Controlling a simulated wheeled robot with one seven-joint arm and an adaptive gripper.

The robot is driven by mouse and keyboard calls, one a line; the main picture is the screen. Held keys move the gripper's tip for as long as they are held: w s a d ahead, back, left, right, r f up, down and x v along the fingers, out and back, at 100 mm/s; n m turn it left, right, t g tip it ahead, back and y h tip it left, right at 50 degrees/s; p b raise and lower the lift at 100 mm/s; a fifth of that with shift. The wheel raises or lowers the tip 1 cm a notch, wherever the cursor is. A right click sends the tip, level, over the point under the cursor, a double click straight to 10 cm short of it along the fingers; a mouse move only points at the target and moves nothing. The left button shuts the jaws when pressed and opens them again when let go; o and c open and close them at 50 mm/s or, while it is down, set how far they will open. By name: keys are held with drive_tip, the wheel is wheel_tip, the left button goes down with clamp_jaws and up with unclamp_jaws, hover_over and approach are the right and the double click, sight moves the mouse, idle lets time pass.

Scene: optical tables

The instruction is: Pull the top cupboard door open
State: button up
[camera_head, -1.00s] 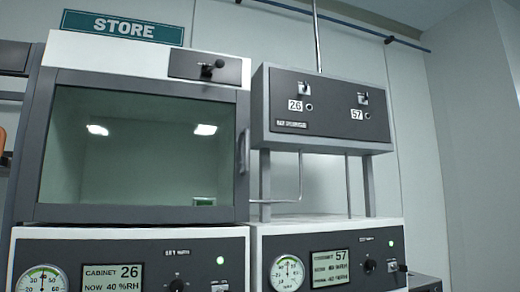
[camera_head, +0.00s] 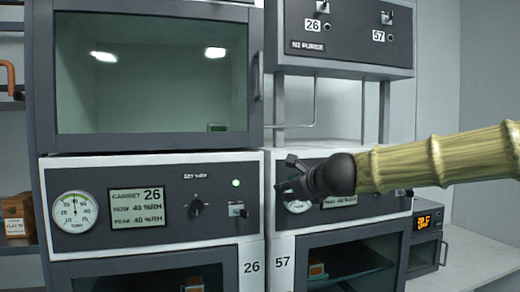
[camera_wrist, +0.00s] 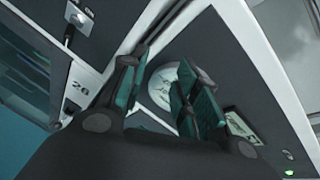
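The top cupboard door (camera_head: 150,140) is a glass door in a dark grey frame, at the upper left of the head view. It looks closed. Its vertical grey handle (camera_head: 256,76) is on the right side of the frame. My gripper (camera_head: 284,177) is below and a little right of that handle, in front of the cabinet 57 panel, pointing left. It is open and empty. In the wrist view the teal-padded fingers of my gripper (camera_wrist: 165,62) stand apart, with the round gauge (camera_wrist: 164,88) seen between them. The door handle does not show clearly in the wrist view.
The cabinet 26 panel (camera_head: 120,174) lies under the door. A purge box (camera_head: 345,57) on posts stands right of the handle. Lower glass-fronted cabinets (camera_head: 348,275) are below. A small device with an orange display (camera_head: 424,222) sits at right. Air in front of the door is clear.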

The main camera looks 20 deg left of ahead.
drive_tip(key=s+r+m+t+y, duration=0.1)
drive_tip(key=s+r+m+y, duration=0.15)
drive_tip(key=r, duration=1.35)
drive_tip(key=m+y+p, duration=0.1)
approach(261, 74)
drive_tip(key=shift+t, duration=0.4)
drive_tip(key=p+x, duration=0.3)
drive_tip(key=x, duration=0.7)
drive_tip(key=shift+w+a+f, duration=0.2)
drive_tip(key=shift+a, duration=0.1)
clamp_jaws()
